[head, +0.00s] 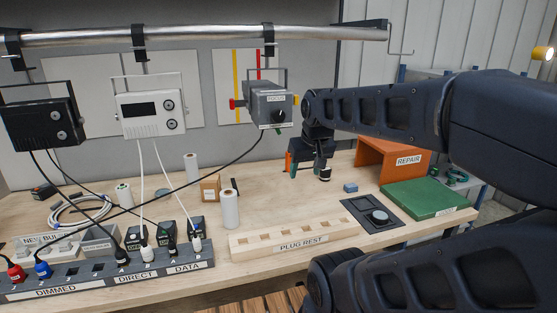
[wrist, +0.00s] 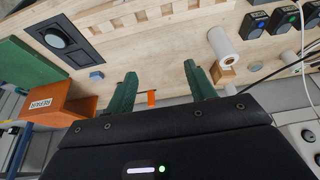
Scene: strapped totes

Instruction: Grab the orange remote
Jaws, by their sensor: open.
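A small orange piece, which I take to be the orange remote (wrist: 151,99), shows between my fingers in the wrist view, nearer the left finger. Only part of it is visible, and I cannot tell whether a finger touches it. In the head view a narrow orange patch (head: 289,161) shows at the left side of my gripper (head: 306,172), partly hidden by it; it may be the same thing. My gripper (wrist: 160,70) has green fingers spread apart, with nothing clamped. It is low over the back of the wooden bench.
The orange REPAIR stand (head: 392,160) and green pad (head: 424,198) are at right. The PLUG REST block (head: 294,238) lies in front, with a small blue block (head: 350,187) nearby. A white roll (head: 230,210) stands left. Cabled boxes hang from a rail (head: 200,35).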

